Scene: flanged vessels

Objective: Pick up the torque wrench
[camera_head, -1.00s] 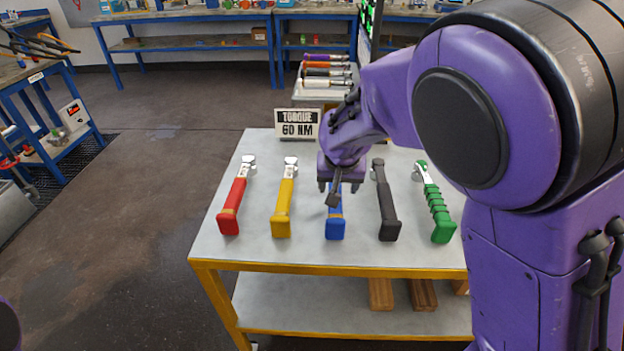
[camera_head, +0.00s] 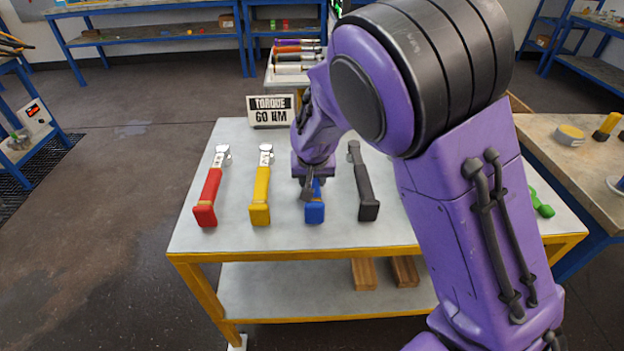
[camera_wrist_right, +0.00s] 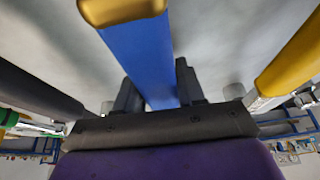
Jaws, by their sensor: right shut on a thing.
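Several torque wrenches lie in a row on a grey table (camera_head: 190,238) with a yellow frame. They are red (camera_head: 208,192), yellow (camera_head: 261,192), blue (camera_head: 315,212), black (camera_head: 364,185) and green (camera_head: 540,205). My right gripper (camera_head: 311,188) is over the blue wrench and shut on its handle. In the right wrist view the blue handle (camera_wrist_right: 138,55) runs between the two fingers (camera_wrist_right: 157,90). The blue wrench's head is hidden behind my gripper. Most of the green wrench is hidden behind my right arm. I cannot tell whether the blue wrench is off the table. My left gripper is not in view.
A sign (camera_head: 270,110) reading "TORQUE 60 NM" stands at the table's back edge. More tools (camera_head: 297,56) lie on a stand behind. A wooden-topped bench (camera_head: 570,155) is at the right. Wooden blocks (camera_head: 364,273) sit on the lower shelf.

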